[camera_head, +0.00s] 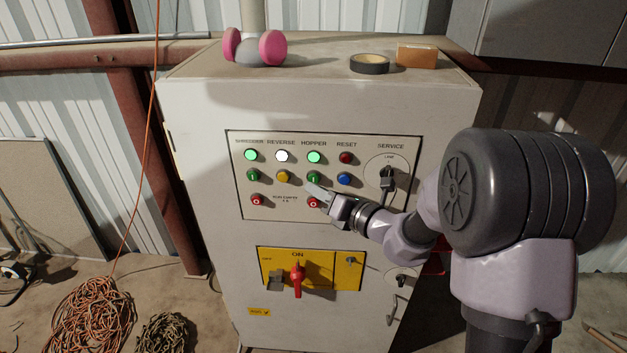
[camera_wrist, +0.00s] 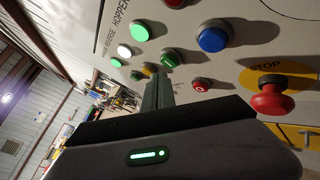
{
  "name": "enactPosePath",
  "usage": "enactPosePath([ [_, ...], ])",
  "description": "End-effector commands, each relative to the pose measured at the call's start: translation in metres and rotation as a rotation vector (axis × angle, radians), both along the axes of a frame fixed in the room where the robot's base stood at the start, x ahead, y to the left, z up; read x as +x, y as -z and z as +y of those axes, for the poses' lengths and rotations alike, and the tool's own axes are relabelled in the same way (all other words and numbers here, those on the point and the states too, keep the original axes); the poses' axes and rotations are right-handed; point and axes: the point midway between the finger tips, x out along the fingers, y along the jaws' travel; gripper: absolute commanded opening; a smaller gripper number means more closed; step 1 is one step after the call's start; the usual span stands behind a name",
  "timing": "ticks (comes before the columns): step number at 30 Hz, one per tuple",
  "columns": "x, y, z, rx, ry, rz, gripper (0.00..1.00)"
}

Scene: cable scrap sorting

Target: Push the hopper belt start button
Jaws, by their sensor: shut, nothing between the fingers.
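The control panel (camera_head: 300,215) has a HOPPER column with a lit green lamp (camera_head: 314,157) on top, a green button (camera_head: 314,176) below it and a red button (camera_head: 313,202) at the bottom. My gripper (camera_head: 313,188) is shut and empty, its tip just below the green button in the head view. In the wrist view, the shut fingers (camera_wrist: 157,84) point at the panel beside the hopper's green button (camera_wrist: 171,58), with its red button (camera_wrist: 200,85) to their right. I cannot tell whether the tip touches anything.
A yellow button (camera_head: 284,177) and a blue button (camera_head: 344,179) flank the green one. A key switch (camera_head: 387,180) is at the right. A red mushroom stop button (camera_wrist: 272,98) shows in the wrist view. A red-handled switch (camera_head: 297,279) sits below on a yellow plate.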

Motion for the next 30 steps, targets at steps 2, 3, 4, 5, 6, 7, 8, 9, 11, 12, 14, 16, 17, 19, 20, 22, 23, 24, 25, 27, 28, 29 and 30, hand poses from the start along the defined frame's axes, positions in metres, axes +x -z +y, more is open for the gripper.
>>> enactPosePath([
  [2, 0.000, 0.000, 0.000, 0.000, 0.000, 0.000, 0.00],
  [3, 0.000, 0.000, 0.000, 0.000, 0.000, 0.000, 0.00],
  [4, 0.000, 0.000, 0.000, 0.000, 0.000, 0.000, 0.00],
  [5, 0.000, 0.000, 0.000, 0.000, 0.000, 0.000, 0.00],
  [6, 0.000, 0.000, 0.000, 0.000, 0.000, 0.000, 0.00],
  [7, -0.001, 0.000, 0.000, 0.000, 0.000, 0.000, 0.00],
  [8, -0.003, 0.000, 0.000, 0.001, 0.000, 0.001, 0.00],
  [9, -0.007, 0.001, 0.000, 0.001, 0.000, 0.001, 0.00],
  [11, -0.013, 0.000, 0.001, 0.000, -0.001, 0.000, 0.00],
  [12, -0.017, 0.001, 0.001, 0.000, 0.000, 0.000, 0.00],
  [14, -0.023, 0.001, 0.001, 0.000, 0.000, 0.001, 0.00],
  [16, -0.030, 0.000, 0.001, 0.000, 0.000, 0.000, 0.00],
  [17, -0.033, 0.001, 0.001, 0.000, 0.000, 0.000, 0.00],
  [19, -0.040, 0.000, 0.001, 0.001, -0.001, 0.000, 0.00],
  [20, -0.043, 0.000, 0.002, 0.001, 0.000, 0.001, 0.00],
  [22, -0.047, 0.000, 0.002, 0.000, 0.000, 0.000, 0.00],
  [23, -0.049, 0.000, 0.002, 0.000, -0.001, 0.001, 0.00],
  [24, -0.050, 0.001, 0.002, 0.000, -0.001, 0.001, 0.00],
  [25, -0.050, 0.000, 0.002, 0.000, -0.001, 0.001, 0.00],
  [27, -0.050, 0.000, 0.002, 0.000, -0.001, 0.001, 0.00],
  [28, -0.050, 0.000, 0.002, 0.000, -0.001, 0.001, 0.00],
  [29, -0.050, 0.000, 0.002, 0.000, -0.001, 0.001, 0.00],
  [30, -0.050, 0.000, 0.002, 0.000, -0.001, 0.001, 0.00],
])
